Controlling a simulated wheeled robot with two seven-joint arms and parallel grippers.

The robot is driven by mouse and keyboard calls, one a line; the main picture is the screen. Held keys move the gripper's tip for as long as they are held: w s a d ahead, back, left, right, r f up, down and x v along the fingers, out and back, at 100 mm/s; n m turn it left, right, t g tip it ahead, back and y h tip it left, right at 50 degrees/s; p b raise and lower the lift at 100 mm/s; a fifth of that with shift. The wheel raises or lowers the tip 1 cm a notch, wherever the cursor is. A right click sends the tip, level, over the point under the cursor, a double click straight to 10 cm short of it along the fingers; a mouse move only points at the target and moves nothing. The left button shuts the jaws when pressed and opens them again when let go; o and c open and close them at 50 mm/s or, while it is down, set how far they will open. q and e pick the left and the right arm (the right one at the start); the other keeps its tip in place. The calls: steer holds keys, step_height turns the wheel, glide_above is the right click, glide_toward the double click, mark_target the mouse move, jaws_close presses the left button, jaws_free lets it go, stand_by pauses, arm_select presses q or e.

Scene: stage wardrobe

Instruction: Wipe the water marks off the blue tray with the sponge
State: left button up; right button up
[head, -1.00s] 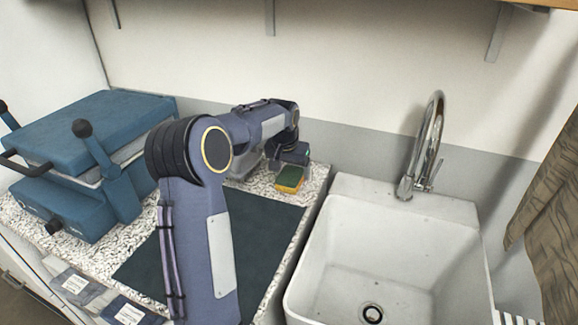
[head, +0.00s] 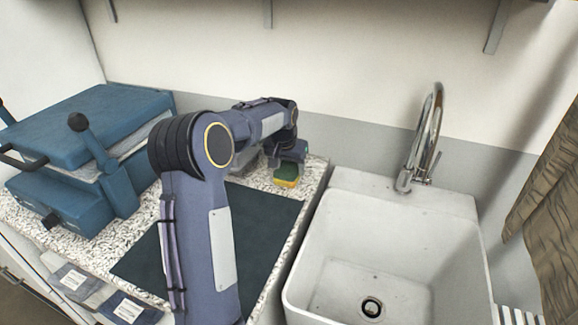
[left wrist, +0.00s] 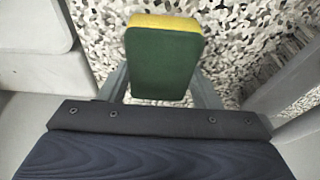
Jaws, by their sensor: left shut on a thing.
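The sponge (head: 286,174) is a small block with a green face and a yellow layer, at the back right of the speckled counter. My left gripper (head: 289,163) is shut on it. In the left wrist view the sponge (left wrist: 163,62) sits between the two fingers, green face towards the camera and yellow edge at the far end. I cannot tell whether it touches the counter. A flat dark blue-green sheet or tray (head: 262,212) lies on the counter, partly hidden by my left arm; no water marks can be made out on it. My right gripper is not in view.
A blue press-like machine (head: 85,150) with a lever stands on the counter's left. A white sink (head: 385,250) with a chrome tap (head: 430,135) is to the right. A brown curtain (head: 548,190) hangs at the far right. Small labelled packets (head: 75,280) lie at the front left.

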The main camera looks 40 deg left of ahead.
mark_target(290, 169)
arm_select(q)
step_height(290, 169, up, 7)
steer(key=p, duration=0.6)
stand_by(0.5)
steer(key=shift+d, duration=0.1)
stand_by(1.1)
